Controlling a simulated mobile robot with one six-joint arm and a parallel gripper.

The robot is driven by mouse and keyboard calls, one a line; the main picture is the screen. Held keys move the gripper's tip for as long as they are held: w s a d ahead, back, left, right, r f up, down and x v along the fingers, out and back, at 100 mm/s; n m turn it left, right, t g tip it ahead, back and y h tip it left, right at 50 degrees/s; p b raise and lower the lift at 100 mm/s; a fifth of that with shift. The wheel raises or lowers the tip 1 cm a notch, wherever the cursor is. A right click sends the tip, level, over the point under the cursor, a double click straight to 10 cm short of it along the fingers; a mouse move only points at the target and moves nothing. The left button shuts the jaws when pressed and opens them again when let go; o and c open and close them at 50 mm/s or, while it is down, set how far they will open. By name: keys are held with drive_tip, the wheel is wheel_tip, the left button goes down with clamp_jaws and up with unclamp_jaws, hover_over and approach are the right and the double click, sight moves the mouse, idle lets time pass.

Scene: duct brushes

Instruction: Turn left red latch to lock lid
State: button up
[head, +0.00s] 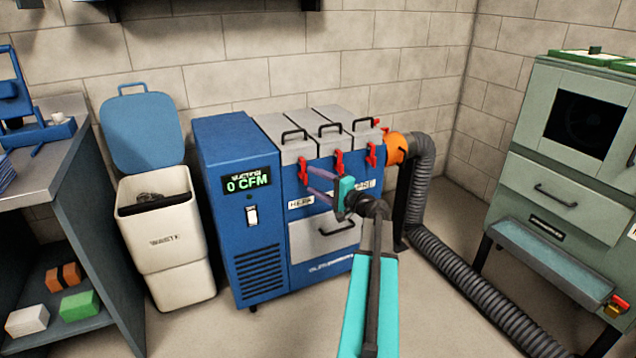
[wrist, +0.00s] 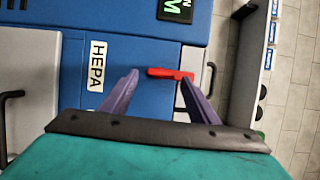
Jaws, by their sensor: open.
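The left red latch (head: 303,171) is on the front of the blue suction unit (head: 238,215), below the leftmost grey lid (head: 281,132). The lid looks down flat. My gripper (head: 311,181) reaches to this latch with its purple fingers apart. In the wrist view the latch (wrist: 165,72) lies just past and between the fingertips (wrist: 160,78), beside the HEPA label (wrist: 97,66). The right finger partly covers the latch's lower arm. I cannot tell whether a finger touches it. Nothing is held.
The middle red latch (head: 338,163) and right red latch (head: 371,156) are along the same edge. A grey drawer (head: 325,237) is below. An orange collar and black hose (head: 421,165) are on the right. A white waste bin (head: 165,235) stands at left.

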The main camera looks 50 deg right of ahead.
drive_tip(key=s+p, duration=0.1)
drive_tip(key=s, duration=1.3)
drive_tip(key=shift+w, duration=0.1)
idle(0.3)
